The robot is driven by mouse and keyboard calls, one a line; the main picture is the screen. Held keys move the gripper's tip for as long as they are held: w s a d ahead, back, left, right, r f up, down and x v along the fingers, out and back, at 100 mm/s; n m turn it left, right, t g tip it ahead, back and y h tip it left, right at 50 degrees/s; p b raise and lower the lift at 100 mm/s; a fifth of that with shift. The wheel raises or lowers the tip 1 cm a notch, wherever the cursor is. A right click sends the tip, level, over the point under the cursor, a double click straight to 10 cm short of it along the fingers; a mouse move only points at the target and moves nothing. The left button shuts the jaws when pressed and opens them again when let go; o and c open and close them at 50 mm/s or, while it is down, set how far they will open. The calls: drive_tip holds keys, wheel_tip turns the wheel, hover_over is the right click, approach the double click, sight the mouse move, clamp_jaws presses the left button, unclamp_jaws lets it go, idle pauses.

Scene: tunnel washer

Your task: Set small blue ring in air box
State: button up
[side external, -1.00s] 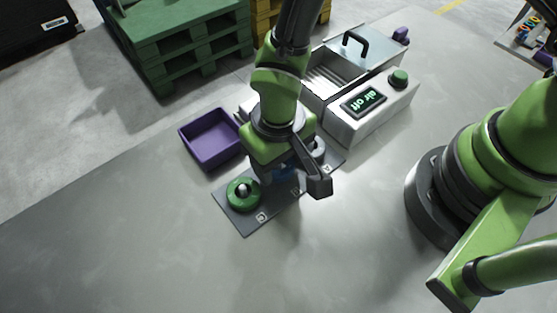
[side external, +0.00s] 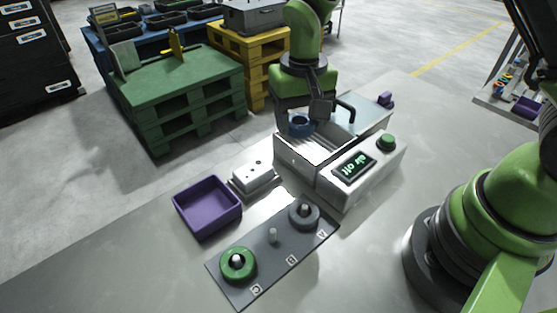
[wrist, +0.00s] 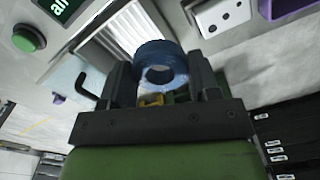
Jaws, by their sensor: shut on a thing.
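My gripper (side external: 299,116) is shut on the small blue ring (side external: 301,126). In the wrist view the blue ring (wrist: 161,64) sits between the two fingers, its hole showing. In the side view my gripper holds the ring above the left end of the air box (side external: 338,170). The box's compartment is open at the top and its slatted inside shows. In the wrist view the box's slatted opening (wrist: 140,38) lies behind the ring. Whether the ring is below the rim, I cannot tell.
A dark peg board (side external: 262,256) carries a green ring (side external: 239,265), a bare middle peg (side external: 272,236) and a grey ring (side external: 304,214). A purple bin (side external: 207,207) and a white block with dark holes (side external: 254,178) stand nearby. The box has a black handle (side external: 347,112) and green button (side external: 387,142).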

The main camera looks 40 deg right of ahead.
drive_tip(key=w+d+m, duration=0.1)
drive_tip(key=d+m, duration=0.1)
drive_tip(key=d, duration=0.4)
hover_over(313, 152)
drive_tip(key=shift+f, duration=2.8)
drive_tip(key=shift+f, duration=0.15)
drive_tip(key=shift+f, duration=0.95)
drive_tip(key=shift+f, duration=0.2)
drive_tip(key=shift+f, duration=0.75)
drive_tip(key=shift+f, duration=0.1)
